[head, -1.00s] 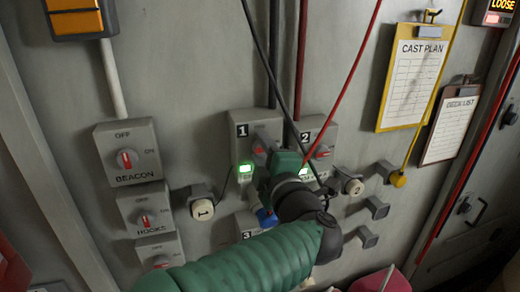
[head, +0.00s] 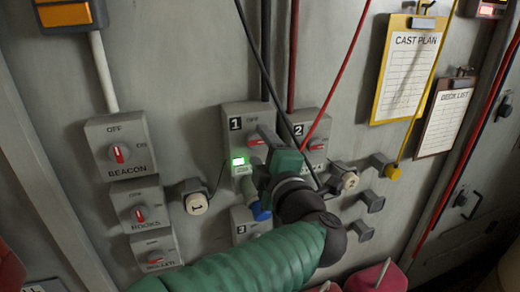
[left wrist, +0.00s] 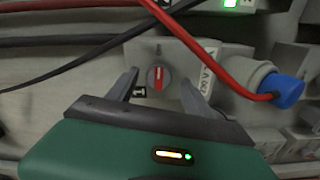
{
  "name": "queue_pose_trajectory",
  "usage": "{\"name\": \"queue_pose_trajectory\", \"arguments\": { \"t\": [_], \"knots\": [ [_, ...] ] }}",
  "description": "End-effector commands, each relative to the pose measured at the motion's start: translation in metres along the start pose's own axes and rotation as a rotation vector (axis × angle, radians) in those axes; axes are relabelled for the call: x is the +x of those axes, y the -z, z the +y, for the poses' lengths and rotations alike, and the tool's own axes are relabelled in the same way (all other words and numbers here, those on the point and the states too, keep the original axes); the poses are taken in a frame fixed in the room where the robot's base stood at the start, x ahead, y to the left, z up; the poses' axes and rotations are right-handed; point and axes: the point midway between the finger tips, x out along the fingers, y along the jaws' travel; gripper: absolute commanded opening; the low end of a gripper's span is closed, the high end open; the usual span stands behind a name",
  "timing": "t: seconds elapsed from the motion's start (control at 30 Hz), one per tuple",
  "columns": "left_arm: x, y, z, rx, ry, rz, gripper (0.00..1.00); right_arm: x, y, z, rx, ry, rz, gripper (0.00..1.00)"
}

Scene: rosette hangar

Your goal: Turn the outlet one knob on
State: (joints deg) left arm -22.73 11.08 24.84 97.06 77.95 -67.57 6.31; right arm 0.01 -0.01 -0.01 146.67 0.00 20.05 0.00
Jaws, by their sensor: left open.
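The outlet one box (head: 234,112), marked 1, is on the grey wall, with a red-marked knob (head: 257,141) and a lit green light (head: 239,161). My left gripper (head: 284,148) is in front of the boxes marked 1 and 2 and hides parts of both. In the left wrist view, its open fingers (left wrist: 159,80) stand on either side of a red-marked round knob (left wrist: 157,76). Contact cannot be told. My right gripper is not in view.
The outlet two box (head: 318,130) is right of box 1, and box 3 (head: 240,222) is below. Loose black and red cables (head: 340,75) cross in front. The beacon switch (head: 118,153) and other switches are left; clipboards (head: 408,70) hang right.

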Motion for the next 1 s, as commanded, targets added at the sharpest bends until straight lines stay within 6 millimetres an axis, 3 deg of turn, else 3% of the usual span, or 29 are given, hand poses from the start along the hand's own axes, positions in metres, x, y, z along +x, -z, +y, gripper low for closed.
{"name": "queue_pose_trajectory", "arguments": {
  "t": [0.03,0.3,0.5,0.7,1.0],
  "knots": [
    [-0.013,-0.002,-0.005,-0.003,-0.003,-0.003,0.59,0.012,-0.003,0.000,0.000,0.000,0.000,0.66],
    [-0.093,-0.005,-0.007,-0.001,-0.003,-0.006,0.59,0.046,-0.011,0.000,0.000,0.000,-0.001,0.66],
    [-0.137,-0.006,-0.006,0.001,0.001,-0.005,0.59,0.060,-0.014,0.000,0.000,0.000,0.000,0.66],
    [-0.153,-0.005,-0.003,0.003,0.002,-0.004,0.59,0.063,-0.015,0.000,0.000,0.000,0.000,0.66],
    [-0.153,-0.004,-0.002,0.002,0.002,-0.003,0.59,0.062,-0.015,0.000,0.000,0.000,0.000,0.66]
  ]
}}
